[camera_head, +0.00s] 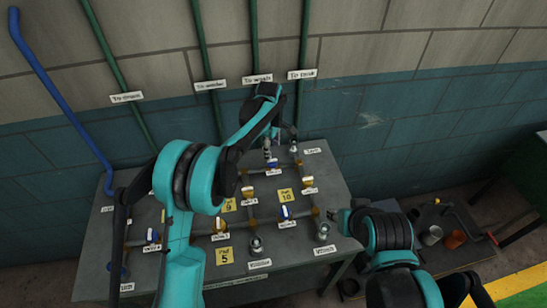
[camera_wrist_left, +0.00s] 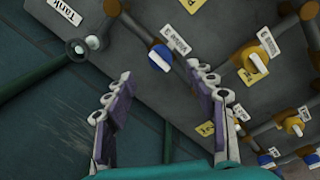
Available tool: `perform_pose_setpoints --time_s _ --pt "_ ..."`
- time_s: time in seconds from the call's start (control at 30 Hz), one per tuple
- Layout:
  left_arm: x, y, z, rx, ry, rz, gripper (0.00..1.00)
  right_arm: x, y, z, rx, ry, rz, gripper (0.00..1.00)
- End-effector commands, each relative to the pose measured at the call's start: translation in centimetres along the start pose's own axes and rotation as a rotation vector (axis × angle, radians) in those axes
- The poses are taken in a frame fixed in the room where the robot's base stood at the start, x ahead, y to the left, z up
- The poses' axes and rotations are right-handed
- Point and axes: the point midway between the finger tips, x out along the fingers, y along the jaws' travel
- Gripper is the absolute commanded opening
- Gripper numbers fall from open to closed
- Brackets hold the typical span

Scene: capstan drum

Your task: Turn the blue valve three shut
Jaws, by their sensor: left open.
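My left gripper (camera_head: 281,143) reaches over the back of the valve panel (camera_head: 190,258), open and empty. In the left wrist view, its two fingers (camera_wrist_left: 158,70) are spread apart. A blue valve with a pale handle (camera_wrist_left: 160,57) shows beyond the gap between the fingertips, apart from both. In the head view this blue valve (camera_head: 272,164) lies just below the gripper, partly hidden by it. Other blue valves sit at front right (camera_head: 286,212) and far left (camera_head: 153,237). My right gripper (camera_head: 343,217) shows only in part beside my right arm.
Orange valves (camera_head: 308,182) and brown-jointed pipes sit around the blue ones. Yellow tags (camera_head: 285,195) lie between them. Green pipes (camera_head: 255,30) and a blue pipe (camera_head: 60,95) run down the wall behind. A side bench (camera_head: 450,262) with cans and tools stands at right.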

Motion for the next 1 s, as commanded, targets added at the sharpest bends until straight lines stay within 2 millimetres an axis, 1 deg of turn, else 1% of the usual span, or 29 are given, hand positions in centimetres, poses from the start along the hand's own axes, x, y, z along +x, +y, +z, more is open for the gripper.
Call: perform_pose_setpoints --time_s 0.2,0.3,0.4,0.53,0.8,0.87,0.9,1.0 --pt "3.7 0.0 0.0 0.001 0.000 0.001 0.56 0.8 0.0 0.6 0.000 0.000 0.000 0.40" --pt "5.2 0.0 0.0 0.002 0.000 0.001 0.56 1.0 0.0 0.7 0.000 0.000 0.000 0.40" --pt "6.3 0.0 0.0 0.002 0.000 0.001 0.56 1.2 0.0 0.9 0.000 0.000 0.000 0.40" --pt "7.1 0.0 0.0 0.002 0.000 0.001 0.56 1.3 0.0 0.9 0.000 0.000 0.000 0.40" --pt "7.2 0.0 0.0 0.002 0.000 0.002 0.56 1.2 0.0 0.9 0.000 0.000 0.000 0.40" --pt "7.2 0.0 0.0 0.002 0.000 0.002 0.40 1.2 0.0 0.9 0.000 0.000 0.000 0.40" --pt "7.2 0.0 0.0 0.002 0.000 0.002 0.29 1.2 0.0 0.9 0.000 0.000 0.000 0.40" --pt "7.2 0.0 0.0 0.002 0.000 0.002 0.06 1.2 0.0 0.9 0.000 0.000 0.000 0.40"
